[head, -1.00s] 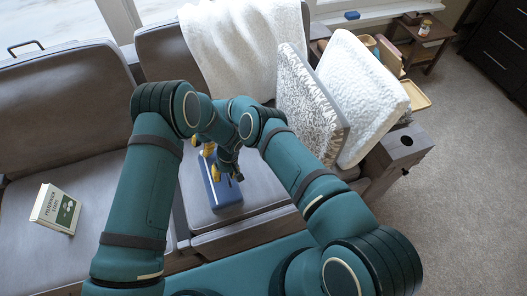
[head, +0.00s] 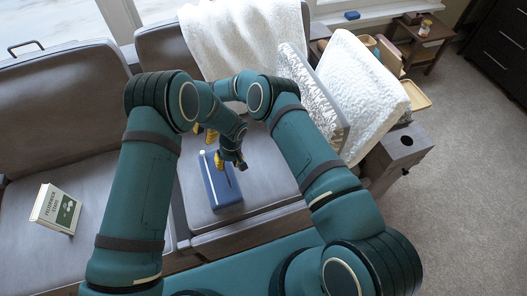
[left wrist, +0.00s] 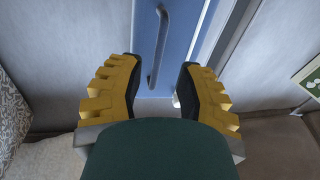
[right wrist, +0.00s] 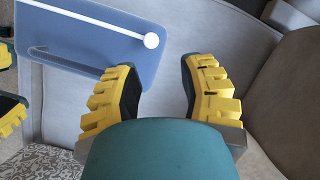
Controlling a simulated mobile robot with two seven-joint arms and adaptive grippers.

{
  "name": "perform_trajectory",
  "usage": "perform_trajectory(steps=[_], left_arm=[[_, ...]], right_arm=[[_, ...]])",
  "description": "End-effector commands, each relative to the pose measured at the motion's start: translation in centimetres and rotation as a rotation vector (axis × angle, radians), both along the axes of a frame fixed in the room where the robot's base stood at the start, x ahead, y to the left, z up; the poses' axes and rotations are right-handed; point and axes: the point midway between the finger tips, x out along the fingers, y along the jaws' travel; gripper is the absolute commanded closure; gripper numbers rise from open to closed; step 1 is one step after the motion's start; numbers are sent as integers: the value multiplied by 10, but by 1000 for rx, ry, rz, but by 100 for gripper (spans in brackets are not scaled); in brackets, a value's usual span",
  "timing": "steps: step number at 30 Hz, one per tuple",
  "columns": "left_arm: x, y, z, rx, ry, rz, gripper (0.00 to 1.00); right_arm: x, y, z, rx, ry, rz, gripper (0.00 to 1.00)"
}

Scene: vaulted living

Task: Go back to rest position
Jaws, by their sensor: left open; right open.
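My left gripper (head: 231,160) is open and empty, just above the back part of a blue box (head: 224,188) on the sofa seat. In the left wrist view, the open fingers of my left gripper (left wrist: 158,88) are apart, with the blue box (left wrist: 183,45) and its handle beyond them. My right gripper (head: 204,134) is open and empty, farther back and partly hidden by the arms. In the right wrist view, the blue box (right wrist: 85,40), with a white-knobbed rod, lies beyond the left finger of my right gripper (right wrist: 160,85). Contact cannot be told there.
The grey sofa (head: 60,105) has a white throw (head: 240,35) over its back. A grey patterned cushion (head: 312,95) and a white cushion (head: 362,95) lean at its right end. A book (head: 56,209) stands on the left seat. Open carpet (head: 465,180) lies right.

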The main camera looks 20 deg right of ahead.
Motion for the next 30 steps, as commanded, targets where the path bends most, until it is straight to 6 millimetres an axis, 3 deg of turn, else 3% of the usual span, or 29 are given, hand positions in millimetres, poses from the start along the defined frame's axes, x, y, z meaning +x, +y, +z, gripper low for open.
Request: perform_trajectory(steps=[6,23,30], left_arm=[[-1,1,-1,3,3,1,65],[-3,4,-2,-1,8,2,65],[-28,26,-3,-139,74,5,65]], right_arm=[[3,-5,8,-1,-4,-5,60],[3,-6,9,0,-9,-1,60],[-25,-16,4,21,-92,126,60]])
